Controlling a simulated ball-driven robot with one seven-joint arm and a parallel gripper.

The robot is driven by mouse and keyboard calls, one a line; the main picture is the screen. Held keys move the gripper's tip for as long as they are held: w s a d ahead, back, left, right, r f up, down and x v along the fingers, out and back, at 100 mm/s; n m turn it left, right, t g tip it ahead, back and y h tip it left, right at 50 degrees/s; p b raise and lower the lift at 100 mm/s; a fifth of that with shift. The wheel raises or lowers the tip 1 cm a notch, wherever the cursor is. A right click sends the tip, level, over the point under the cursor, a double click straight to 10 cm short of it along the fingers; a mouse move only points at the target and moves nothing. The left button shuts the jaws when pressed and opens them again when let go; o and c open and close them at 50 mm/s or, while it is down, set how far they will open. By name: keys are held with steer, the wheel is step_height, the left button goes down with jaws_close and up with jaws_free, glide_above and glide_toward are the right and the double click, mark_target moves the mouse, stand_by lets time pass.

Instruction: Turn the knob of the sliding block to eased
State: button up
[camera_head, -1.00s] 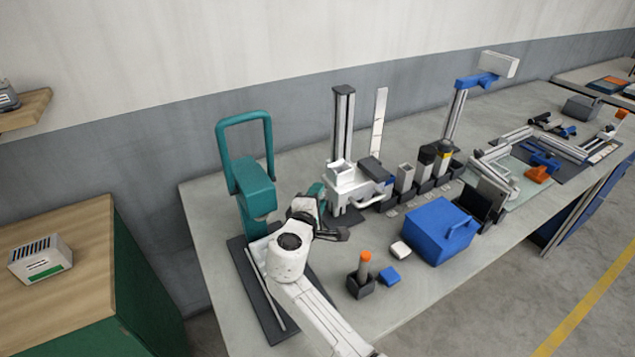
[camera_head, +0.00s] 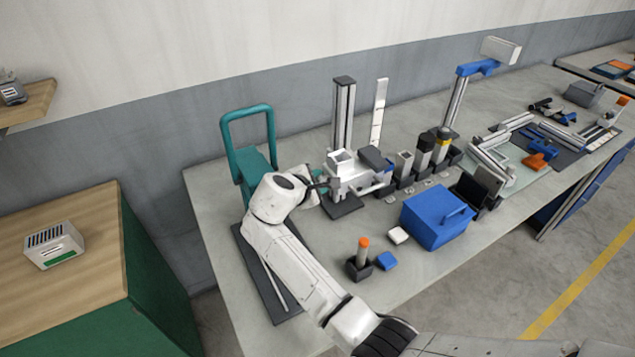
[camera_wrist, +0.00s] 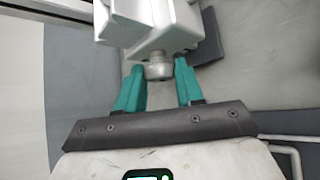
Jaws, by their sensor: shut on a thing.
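The sliding block (camera_head: 350,177) is a white block on the dark upright column (camera_head: 343,115) on the grey table. In the wrist view the block (camera_wrist: 150,22) fills the top middle, and a round grey knob (camera_wrist: 158,67) sticks out from it toward me. My gripper (camera_wrist: 161,68) has teal fingers, one on each side of the knob, and is shut on it. In the head view my gripper (camera_head: 321,184) is at the block's left side, mostly hidden by my wrist. The knob is hidden there, and I cannot read any marking or its setting.
A teal handled frame (camera_head: 246,150) stands close behind and left of my arm. A blue box (camera_head: 435,222), a small holder with an orange-topped peg (camera_head: 360,260) and a blue piece (camera_head: 386,261) are in front right. Dark bins (camera_head: 404,180) stand right of the block.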

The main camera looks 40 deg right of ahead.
steer(key=shift+f, duration=0.1)
stand_by(0.3)
steer(key=o, duration=1)
steer(key=shift+o, duration=0.2)
steer(key=shift+r, duration=0.65)
steer(key=s+a+r+b, duration=0.3)
steer(key=s+r, duration=0.8)
steer(key=s, duration=0.2)
steer(key=shift+s+a+r, duration=0.25)
steer(key=shift+a+r, duration=0.15)
